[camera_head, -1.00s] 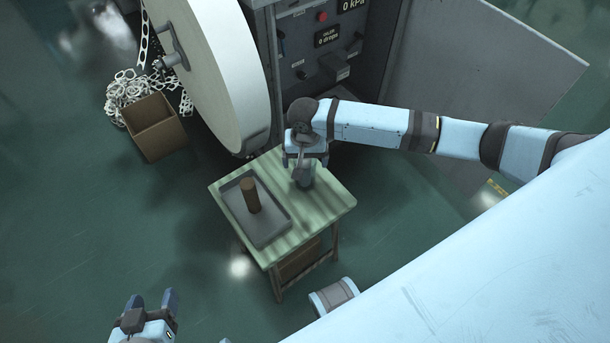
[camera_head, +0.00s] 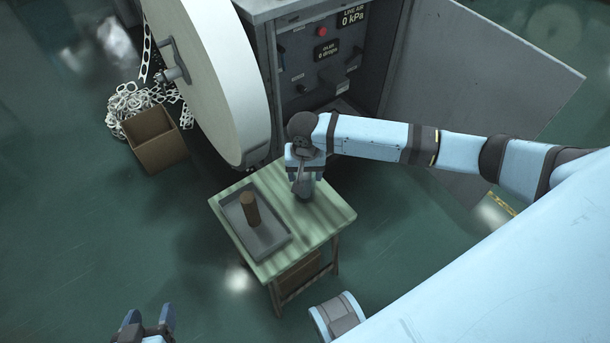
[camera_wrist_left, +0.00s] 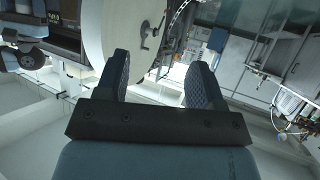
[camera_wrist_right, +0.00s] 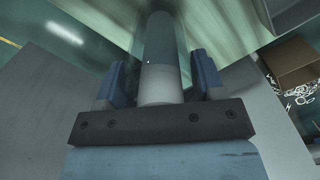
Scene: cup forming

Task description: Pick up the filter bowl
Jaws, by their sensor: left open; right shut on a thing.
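The filter bowl (camera_wrist_right: 160,45) shows in the right wrist view as a grey cylinder, darker toward its far end and pale near the gripper. My right gripper (camera_head: 303,183) is shut on it over the far right part of the small green table. In the head view the bowl is mostly hidden by the gripper, and I cannot tell whether it touches the tabletop. My left gripper (camera_head: 149,314) is open and empty, low at the left over the floor. Its spread fingers also show in the left wrist view (camera_wrist_left: 158,70).
A grey tray (camera_head: 276,243) with a brown cylinder (camera_head: 250,208) standing in it is on the table (camera_head: 325,217). A cardboard box (camera_head: 155,140) with white scrap stands on the floor.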

